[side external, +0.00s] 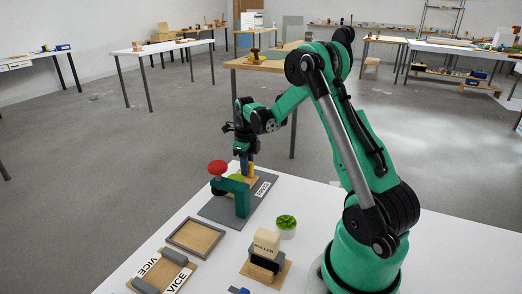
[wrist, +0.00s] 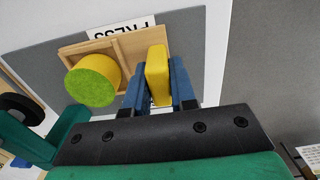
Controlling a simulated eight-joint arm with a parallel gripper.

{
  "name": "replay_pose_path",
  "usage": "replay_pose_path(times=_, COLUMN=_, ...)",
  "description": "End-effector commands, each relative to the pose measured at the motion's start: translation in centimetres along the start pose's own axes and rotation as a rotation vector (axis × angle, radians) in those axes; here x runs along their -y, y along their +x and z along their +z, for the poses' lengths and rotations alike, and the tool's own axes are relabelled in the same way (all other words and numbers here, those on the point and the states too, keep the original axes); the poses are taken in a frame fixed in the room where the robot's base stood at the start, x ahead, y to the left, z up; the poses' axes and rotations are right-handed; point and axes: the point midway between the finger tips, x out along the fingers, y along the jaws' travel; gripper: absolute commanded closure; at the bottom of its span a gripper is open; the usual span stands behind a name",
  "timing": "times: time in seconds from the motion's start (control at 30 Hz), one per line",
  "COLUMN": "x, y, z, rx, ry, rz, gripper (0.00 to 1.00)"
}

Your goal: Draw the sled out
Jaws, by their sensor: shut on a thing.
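The sled is a shallow wooden tray (wrist: 95,50) with an upright yellow handle (wrist: 157,75). A round yellow piece with a green top (wrist: 92,86) sits in the tray beside the handle. My gripper (wrist: 157,88) has its blue fingers shut on the handle, one on each side. In the side view, my gripper (side external: 246,164) points down at the far end of the press, where the sled (side external: 253,181) is partly hidden. The press has a teal frame (side external: 236,198) and a red knob (side external: 217,168), on a grey plate (side external: 214,211).
The press frame (wrist: 68,122) is close to the sled in the wrist view. Other tables stand farther back.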

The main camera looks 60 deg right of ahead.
Motion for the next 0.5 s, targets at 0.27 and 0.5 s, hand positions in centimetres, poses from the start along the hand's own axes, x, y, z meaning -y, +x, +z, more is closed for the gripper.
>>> replay_pose_path(times=0.27, x=0.8, y=0.0, z=0.1, rx=0.005, ry=-0.001, rz=0.000, gripper=1.00)
replay_pose_path(times=0.5, x=1.6, y=0.0, z=0.1, rx=0.006, ry=-0.001, rz=0.000, gripper=1.00)
